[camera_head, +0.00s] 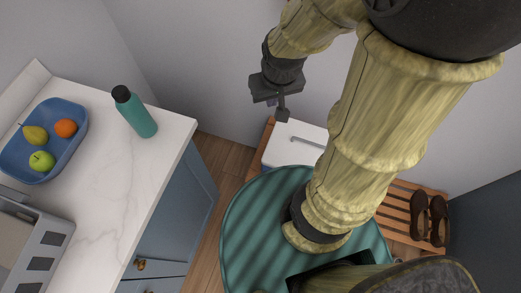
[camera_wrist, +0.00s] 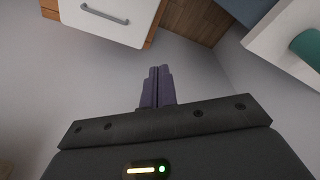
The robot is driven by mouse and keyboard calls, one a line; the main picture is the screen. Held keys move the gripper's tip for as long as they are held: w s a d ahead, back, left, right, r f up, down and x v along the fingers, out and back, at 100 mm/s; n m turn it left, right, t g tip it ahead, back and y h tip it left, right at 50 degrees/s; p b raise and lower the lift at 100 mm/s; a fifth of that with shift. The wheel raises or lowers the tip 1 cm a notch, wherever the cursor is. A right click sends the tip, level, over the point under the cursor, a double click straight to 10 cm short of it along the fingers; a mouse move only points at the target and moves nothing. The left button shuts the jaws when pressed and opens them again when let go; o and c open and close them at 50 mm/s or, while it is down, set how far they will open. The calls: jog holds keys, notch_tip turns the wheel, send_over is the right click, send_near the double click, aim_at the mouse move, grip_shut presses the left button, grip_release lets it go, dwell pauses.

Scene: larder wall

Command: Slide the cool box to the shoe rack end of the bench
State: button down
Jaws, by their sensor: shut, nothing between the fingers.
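The cool box (camera_head: 292,150) is white with a grey bar handle on its lid. It sits on a wooden bench (camera_head: 262,138) against the wall, near the bench's left end, partly hidden behind my arm. The cool box also shows at the top of the wrist view (camera_wrist: 112,24), with some wood of the bench (camera_wrist: 152,36) beside it. A slatted wooden shoe rack (camera_head: 400,196) with dark brown shoes is at the right. My gripper (camera_head: 282,117) is shut and empty, above the left end of the box and apart from it. Its shut fingers (camera_wrist: 158,72) point towards the floor gap beside the bench.
A blue cabinet with a white counter (camera_head: 120,190) stands at the left. On it are a teal bottle (camera_head: 136,113), a blue fruit tray (camera_head: 72,148) and a grey crate (camera_head: 50,250). A narrow strip of wooden floor (camera_head: 226,160) lies between cabinet and bench.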

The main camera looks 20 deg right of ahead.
jog(key=w+a+f+n+g+b, duration=0.1)
jog(key=w+f+n+b, duration=0.2)
jog(key=f+b, duration=0.4)
jog(key=w+a+f+n+g+h+b, duration=0.1)
jog(key=w+f+n+b, duration=0.3)
jog(key=f, duration=1.3)
jog(key=w+a+f+n+g+h+b, duration=0.1)
jog(key=w+f+n+b, duration=0.3)
jog(key=f+b, duration=0.8)
jog(key=shift+w+a+f+g, duration=0.2)
jog(key=shift+w+a+g, duration=0.4)
jog(key=shift+a, duration=0.25)
jog(key=s+d+f+b, duration=0.3)
jog(key=d+f, duration=0.2)
jog(key=f, duration=0.4)
jog(key=shift+s+d+f, duration=0.15)
jog(key=shift+s+f, duration=0.2)
